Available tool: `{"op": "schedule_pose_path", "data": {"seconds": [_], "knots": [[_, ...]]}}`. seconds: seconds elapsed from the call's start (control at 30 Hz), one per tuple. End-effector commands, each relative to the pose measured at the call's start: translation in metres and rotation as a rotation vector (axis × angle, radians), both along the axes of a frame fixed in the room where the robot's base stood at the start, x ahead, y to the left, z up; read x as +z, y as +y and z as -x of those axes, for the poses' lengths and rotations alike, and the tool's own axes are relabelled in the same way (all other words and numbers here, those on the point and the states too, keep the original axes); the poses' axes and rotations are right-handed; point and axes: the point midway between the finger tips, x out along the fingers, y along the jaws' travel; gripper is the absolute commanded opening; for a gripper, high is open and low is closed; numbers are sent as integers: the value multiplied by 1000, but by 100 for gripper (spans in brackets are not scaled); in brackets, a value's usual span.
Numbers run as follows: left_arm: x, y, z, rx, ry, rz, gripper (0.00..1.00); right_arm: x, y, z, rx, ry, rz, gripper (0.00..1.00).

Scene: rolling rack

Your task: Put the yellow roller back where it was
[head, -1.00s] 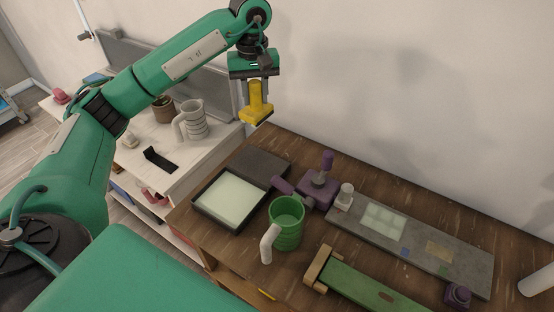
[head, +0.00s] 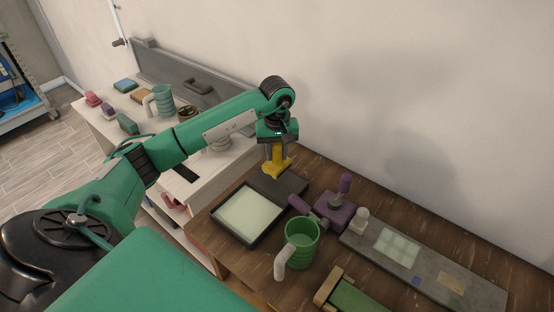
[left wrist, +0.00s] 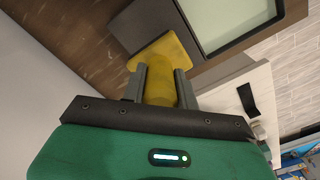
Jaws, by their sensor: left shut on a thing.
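The yellow roller (head: 277,165) is held upright by its handle, with its wide yellow foot at the bottom. My left gripper (head: 275,148) is shut on the handle, and the roller hangs over or near the dark slab at the back of the wooden table. In the left wrist view the two fingers (left wrist: 161,74) stand on either side of the yellow handle (left wrist: 159,90), and the wide yellow foot (left wrist: 165,48) points away. I cannot tell whether the foot touches anything below.
A black-rimmed tray (head: 216,222) with a pale sheet adjoins the dark slab (head: 290,188). A white shelf stands to the left.

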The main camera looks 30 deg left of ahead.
Motion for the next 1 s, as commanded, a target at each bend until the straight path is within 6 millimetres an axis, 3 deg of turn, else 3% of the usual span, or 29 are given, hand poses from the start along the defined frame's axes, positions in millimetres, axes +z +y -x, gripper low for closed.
{"op": "schedule_pose_path", "data": {"seconds": [0.27, 0.47, 0.83, 0.87, 0.97, 1.0], "knots": [[-20, -1, 0, 0, 2, 1, 8, 8, 3, 7, 0, 9, -3, 36], [-46, -1, 0, 1, 1, 2, 8, 18, 13, 7, 0, 9, -13, 36], [-53, 0, 0, 0, -1, 0, 8, 11, 12, 7, 2, 9, -12, 36], [-53, 0, 0, 0, -1, -1, 32, 12, 11, 7, 2, 10, -11, 36], [-52, 0, 0, 0, 0, 0, 51, 13, 8, 7, 2, 9, -9, 36], [-52, 0, 0, 0, 0, 0, 52, 13, 7, 7, 2, 9, -7, 36]]}}
